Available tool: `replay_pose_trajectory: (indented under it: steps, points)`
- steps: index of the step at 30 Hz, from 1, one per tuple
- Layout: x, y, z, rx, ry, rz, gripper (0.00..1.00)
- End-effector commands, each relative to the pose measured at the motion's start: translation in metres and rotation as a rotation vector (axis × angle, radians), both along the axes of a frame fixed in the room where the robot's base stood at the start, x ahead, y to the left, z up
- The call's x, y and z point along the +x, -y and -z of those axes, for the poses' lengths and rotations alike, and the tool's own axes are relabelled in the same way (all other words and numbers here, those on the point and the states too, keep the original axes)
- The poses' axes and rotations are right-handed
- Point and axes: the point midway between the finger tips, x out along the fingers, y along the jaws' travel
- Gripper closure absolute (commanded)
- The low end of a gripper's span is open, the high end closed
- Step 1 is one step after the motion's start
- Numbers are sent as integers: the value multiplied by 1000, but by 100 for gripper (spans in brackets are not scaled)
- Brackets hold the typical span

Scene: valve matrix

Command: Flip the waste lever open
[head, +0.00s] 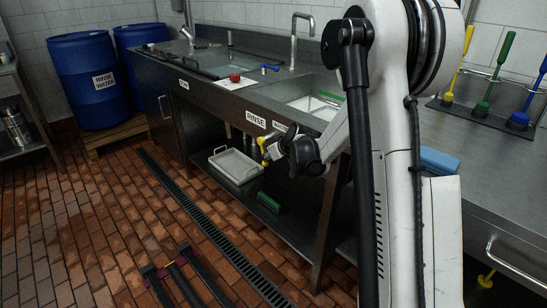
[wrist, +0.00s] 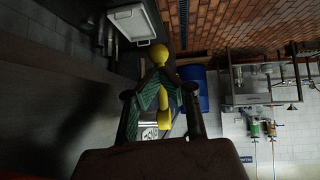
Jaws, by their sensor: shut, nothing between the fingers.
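A yellow lever with a rounded knob (wrist: 158,52) shows in the wrist view, just beyond and in line with my fingertips. More yellow shows between and behind the fingers. In the head view the yellow lever (head: 265,146) is under the front edge of the sink bench, below the RINSE label and a second, partly hidden label (head: 280,127). My gripper (wrist: 168,80), with green finger pads, is shut and close to the lever. In the head view my gripper (head: 274,152) is beside it. I cannot tell whether they touch. The lever's pivot is hidden.
The sink bench (head: 180,88) has a red knob (head: 235,77) and a blue lever (head: 269,67) on top. A white tray (head: 235,165) and a green brush (head: 269,202) lie on the lower shelf. Blue barrels (head: 84,75) stand at the back left. The brick floor in front is mostly clear.

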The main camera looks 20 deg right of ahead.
Motion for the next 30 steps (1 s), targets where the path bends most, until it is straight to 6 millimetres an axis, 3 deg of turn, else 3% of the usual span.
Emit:
replay_pose_trajectory:
  steps: [30]
  points:
    - [11,-4,9,0,0,0,100]
